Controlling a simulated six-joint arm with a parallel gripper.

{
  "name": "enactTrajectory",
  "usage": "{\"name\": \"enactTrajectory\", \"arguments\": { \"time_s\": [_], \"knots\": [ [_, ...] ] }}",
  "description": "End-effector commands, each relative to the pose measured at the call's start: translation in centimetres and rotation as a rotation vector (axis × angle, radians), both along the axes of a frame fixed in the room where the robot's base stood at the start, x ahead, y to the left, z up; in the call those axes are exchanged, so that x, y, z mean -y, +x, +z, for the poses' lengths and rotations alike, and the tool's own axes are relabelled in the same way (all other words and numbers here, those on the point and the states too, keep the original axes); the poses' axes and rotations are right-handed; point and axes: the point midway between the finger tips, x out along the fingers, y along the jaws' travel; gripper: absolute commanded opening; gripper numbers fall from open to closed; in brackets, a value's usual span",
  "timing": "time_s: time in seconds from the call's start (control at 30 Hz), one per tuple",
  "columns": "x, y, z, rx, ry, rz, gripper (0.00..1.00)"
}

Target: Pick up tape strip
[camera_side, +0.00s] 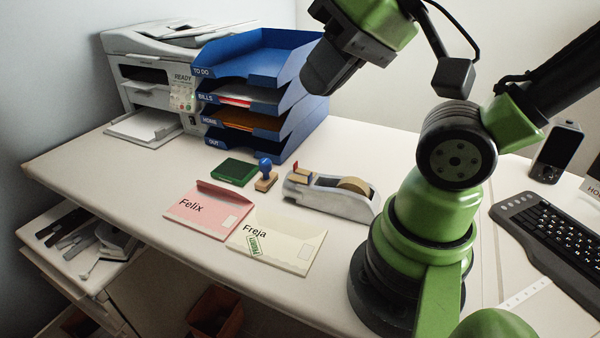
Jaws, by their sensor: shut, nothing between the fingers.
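A grey tape dispenser (330,200) stands mid-desk with a tan tape roll (354,186) at its right end. Small red and tan pieces (297,171) show at its left end; I cannot tell whether one is the tape strip. My gripper (318,88) is shut and empty, high above the desk in front of the blue tray stack. It is well above the dispenser and apart from it. Its fingertips are dark and hard to make out.
Left of the dispenser are a blue-handled stamp (265,177), a green pad (234,172), a pink Felix envelope (209,212) and a cream Freja envelope (290,246). Blue trays (290,125) and a printer (150,75) stand behind. A keyboard (550,235) is at right.

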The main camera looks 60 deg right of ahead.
Motion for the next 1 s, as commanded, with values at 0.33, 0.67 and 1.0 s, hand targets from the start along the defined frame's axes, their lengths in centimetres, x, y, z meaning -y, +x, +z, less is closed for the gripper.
{"name": "enactTrajectory", "arguments": {
  "time_s": [0.33,0.67,1.0],
  "knots": [
    [0.0,0.0,0.0,0.0,0.0,0.0,0.0],
    [0.0,0.0,0.0,0.0,0.0,0.0,0.34],
    [1.4,2.5,-0.1,-0.044,-0.173,0.16,0.34]
  ]
}}
